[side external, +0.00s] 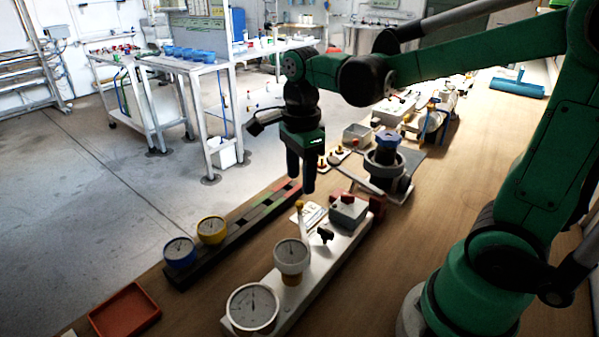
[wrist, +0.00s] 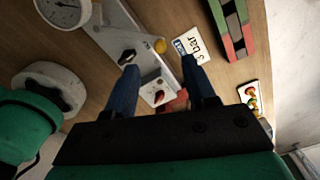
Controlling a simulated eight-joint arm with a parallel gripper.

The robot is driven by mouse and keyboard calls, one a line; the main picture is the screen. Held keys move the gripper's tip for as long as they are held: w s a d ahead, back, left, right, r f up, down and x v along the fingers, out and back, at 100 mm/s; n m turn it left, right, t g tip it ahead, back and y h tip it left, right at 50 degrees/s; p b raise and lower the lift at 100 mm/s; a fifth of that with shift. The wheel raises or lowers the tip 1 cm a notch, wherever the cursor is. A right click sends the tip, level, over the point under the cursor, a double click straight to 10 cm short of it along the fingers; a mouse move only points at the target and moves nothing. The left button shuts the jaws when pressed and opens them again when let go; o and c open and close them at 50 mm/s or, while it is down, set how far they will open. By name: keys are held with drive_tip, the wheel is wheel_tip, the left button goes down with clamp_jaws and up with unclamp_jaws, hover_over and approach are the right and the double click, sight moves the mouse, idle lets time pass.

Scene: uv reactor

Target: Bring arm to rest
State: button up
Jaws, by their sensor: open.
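My gripper (side external: 301,176) hangs from the green arm, pointing down above the table, near the far end of the white gauge panel (side external: 317,258). Its two dark fingers stand apart with nothing between them in the wrist view (wrist: 163,88). Below them show the panel's grey box with a red knob (wrist: 158,92), a black valve handle (wrist: 127,57) and a yellow ball tip (wrist: 160,46). A white card reading "3 bar" (wrist: 192,46) lies beside the panel. The fingers appear clear of all of these.
A dark rail with coloured sections (side external: 240,228) carries a blue gauge (side external: 180,252) and a yellow gauge (side external: 211,230). A red tray (side external: 124,311) lies at the front left. A device with a blue cap (side external: 387,140) stands behind the panel. The wooden table (side external: 455,190) has bare room at right.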

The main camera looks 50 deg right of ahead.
drive_tip(key=n, duration=0.2)
drive_tip(key=n+t, duration=0.1)
drive_tip(key=shift+s+a+r, duration=0.2)
drive_tip(key=shift+s+a, duration=0.05)
drive_tip(key=n, duration=0.2)
drive_tip(key=n+t, duration=0.1)
drive_tip(key=shift+s+a+r, duration=0.1)
drive_tip(key=shift+s+a, duration=0.15)
drive_tip(key=n, duration=0.2)
drive_tip(key=n+t, duration=0.1)
drive_tip(key=shift+s+a+n, duration=0.2)
drive_tip(key=shift+n, duration=0.2)
drive_tip(key=n, duration=0.1)
drive_tip(key=n+t, duration=0.1)
drive_tip(key=n, duration=0.1)
drive_tip(key=shift+s+a+r, duration=0.1)
drive_tip(key=shift+s+a, duration=0.05)
drive_tip(key=shift+a, duration=0.05)
drive_tip(key=n, duration=0.2)
drive_tip(key=n+t, duration=0.1)
drive_tip(key=n, duration=0.1)
drive_tip(key=n+t, duration=0.1)
drive_tip(key=n, duration=0.1)
drive_tip(key=shift+s+a, duration=0.25)
drive_tip(key=shift+a, duration=0.1)
drive_tip(key=n, duration=0.1)
drive_tip(key=n+t, duration=0.1)
drive_tip(key=n, duration=0.1)
drive_tip(key=shift+a+n, duration=0.2)
drive_tip(key=shift+n, duration=0.1)
